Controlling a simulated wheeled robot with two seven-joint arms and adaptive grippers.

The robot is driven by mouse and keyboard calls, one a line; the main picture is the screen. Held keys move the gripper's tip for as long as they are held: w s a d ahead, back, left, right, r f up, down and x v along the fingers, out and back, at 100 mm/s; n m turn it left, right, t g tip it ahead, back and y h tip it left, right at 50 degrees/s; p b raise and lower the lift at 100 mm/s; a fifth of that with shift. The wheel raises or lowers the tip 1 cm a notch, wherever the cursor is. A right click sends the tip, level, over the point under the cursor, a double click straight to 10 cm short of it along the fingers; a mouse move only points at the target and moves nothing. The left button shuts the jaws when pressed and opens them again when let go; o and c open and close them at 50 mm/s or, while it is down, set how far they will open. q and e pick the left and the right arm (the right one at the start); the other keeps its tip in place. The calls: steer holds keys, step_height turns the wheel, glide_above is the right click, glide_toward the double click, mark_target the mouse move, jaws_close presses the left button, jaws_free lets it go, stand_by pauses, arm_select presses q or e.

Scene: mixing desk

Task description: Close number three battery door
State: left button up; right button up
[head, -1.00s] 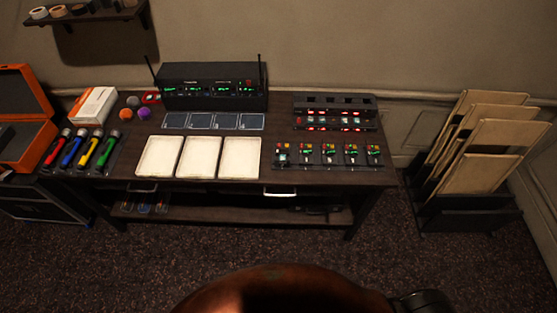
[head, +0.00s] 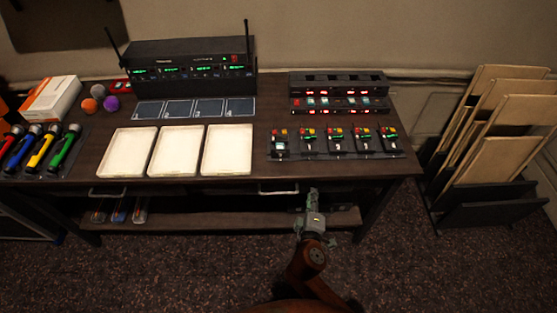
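A row of several small black packs stands in a dark holder (head: 345,155) at the right front of the desk, with red, green and yellow parts at their tops. The middle pack (head: 336,142) is third from either end. Its number and the state of its battery door are too small to tell. My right gripper (head: 313,194) is in front of the desk's front edge, below and slightly left of the middle pack in the picture, and apart from it. Its fingers are too small to tell open from shut. My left gripper is not in view.
A charger rack (head: 338,86) with red lights stands behind the packs. A panel rack (head: 490,150) stands right of the desk.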

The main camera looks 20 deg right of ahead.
mark_target(281, 153)
steer(key=w+a+r+n+t+y, duration=0.1)
steer(key=w+a+r+n+t, duration=0.4)
steer(key=a+r, duration=0.5)
steer(key=x, duration=0.5)
steer(key=b+x, duration=0.1)
steer(key=x, duration=0.1)
steer(key=shift+w+d+f, duration=0.15)
steer(key=shift+d+f, duration=0.05)
steer(key=shift+f, duration=0.2)
steer(key=shift+w, duration=0.15)
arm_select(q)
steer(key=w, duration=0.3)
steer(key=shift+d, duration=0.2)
arm_select(e)
steer(key=shift+c, duration=0.2)
jaws_close()
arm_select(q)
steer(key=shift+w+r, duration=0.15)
arm_select(e)
steer(key=shift+r+g, duration=0.1)
steer(key=shift+g, duration=0.2)
